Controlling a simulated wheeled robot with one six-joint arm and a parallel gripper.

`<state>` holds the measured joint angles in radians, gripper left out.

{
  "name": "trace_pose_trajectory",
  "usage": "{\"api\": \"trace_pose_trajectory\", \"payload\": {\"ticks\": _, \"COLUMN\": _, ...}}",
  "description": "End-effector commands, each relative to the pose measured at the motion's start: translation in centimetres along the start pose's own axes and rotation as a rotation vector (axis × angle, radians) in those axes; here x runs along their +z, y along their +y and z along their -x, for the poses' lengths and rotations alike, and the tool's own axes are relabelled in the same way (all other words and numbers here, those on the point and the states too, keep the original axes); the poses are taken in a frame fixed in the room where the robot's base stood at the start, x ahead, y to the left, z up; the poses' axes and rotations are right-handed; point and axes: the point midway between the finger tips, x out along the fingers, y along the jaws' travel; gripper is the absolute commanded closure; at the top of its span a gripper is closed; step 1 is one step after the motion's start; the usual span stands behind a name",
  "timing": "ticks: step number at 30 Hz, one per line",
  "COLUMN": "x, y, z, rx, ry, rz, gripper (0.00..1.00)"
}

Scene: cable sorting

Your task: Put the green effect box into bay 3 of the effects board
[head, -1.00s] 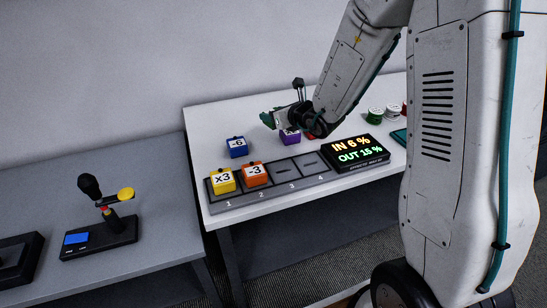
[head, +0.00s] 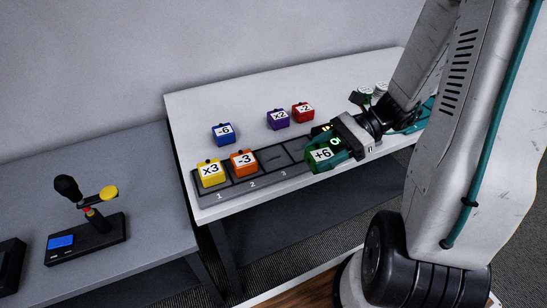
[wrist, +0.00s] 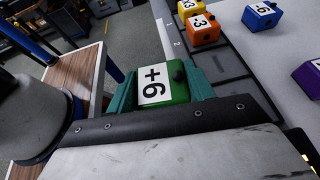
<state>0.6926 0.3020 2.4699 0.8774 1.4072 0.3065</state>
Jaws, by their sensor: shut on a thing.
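My gripper (head: 328,153) is shut on the green effect box (head: 318,163), marked +6, and holds it at the front right end of the effects board (head: 215,191). The box also shows between the teal fingers in the wrist view (wrist: 181,91). It looks raised and a little tilted in the head view; its exact height I cannot tell. Bay 3 (head: 275,157) is empty. The yellow x3 box (head: 211,173) sits in bay 1 and the orange -3 box (head: 244,163) in bay 2. The green box and gripper hide most of bay 4.
Blue -6 (head: 223,134), purple x2 (head: 278,119) and red -2 (head: 303,113) boxes stand on the white table (head: 205,105) behind the board. The display is mostly hidden behind my gripper. A lever device (head: 88,235) stands on the grey table at left.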

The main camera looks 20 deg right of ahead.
Motion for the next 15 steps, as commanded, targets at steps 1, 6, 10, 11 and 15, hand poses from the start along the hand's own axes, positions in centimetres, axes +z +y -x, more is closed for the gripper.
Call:
{"api": "trace_pose_trajectory", "payload": {"ticks": 1, "x": -0.1, "y": 1.2, "z": 0.4, "rx": 0.027, "ry": 0.001, "rz": 0.012, "gripper": 0.74}}
{"api": "trace_pose_trajectory", "payload": {"ticks": 6, "x": 0.0, "y": 2.2, "z": 0.2, "rx": 0.08, "ry": 0.002, "rz": 0.035, "gripper": 0.74}}
{"api": "trace_pose_trajectory", "payload": {"ticks": 10, "x": 0.3, "y": 0.0, "z": -1.3, "rx": 0.086, "ry": 0.002, "rz": 0.037, "gripper": 0.74}}
{"api": "trace_pose_trajectory", "payload": {"ticks": 11, "x": 0.4, "y": -0.7, "z": -1.8, "rx": 0.086, "ry": 0.002, "rz": 0.037, "gripper": 0.74}}
{"api": "trace_pose_trajectory", "payload": {"ticks": 15, "x": 0.9, "y": -3.9, "z": -3.9, "rx": 0.085, "ry": 0.002, "rz": 0.037, "gripper": 0.74}}
